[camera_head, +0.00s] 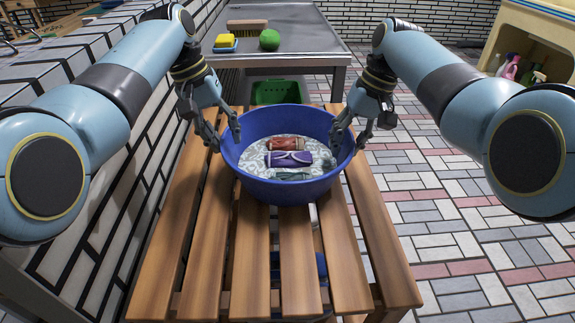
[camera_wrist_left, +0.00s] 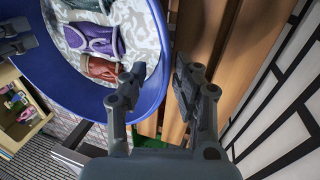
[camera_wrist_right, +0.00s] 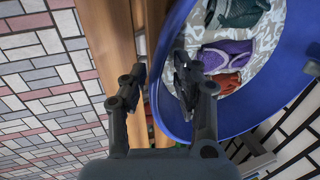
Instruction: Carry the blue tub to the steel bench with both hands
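The blue tub (camera_head: 280,190) stands upright on a slatted wooden table, with folded red, purple and dark green cloth items on a grey patterned lining inside. My left gripper (camera_head: 226,140) is at its left rim, and my right gripper (camera_head: 349,138) is at its right rim. In the left wrist view the left fingers (camera_wrist_left: 160,78) are apart, with the tub's rim (camera_wrist_left: 75,105) between them. In the right wrist view the right fingers (camera_wrist_right: 158,72) are also apart around the rim (camera_wrist_right: 230,120). Whether the fingers touch the tub is unclear. The steel bench (camera_head: 312,25) is behind the table.
On the steel bench are a green ball (camera_head: 269,39), a yellow sponge (camera_head: 225,40) on a blue dish and a brush (camera_head: 247,25). A green crate (camera_head: 276,91) sits below the bench. A white brick wall borders the left; tiled floor is open at right.

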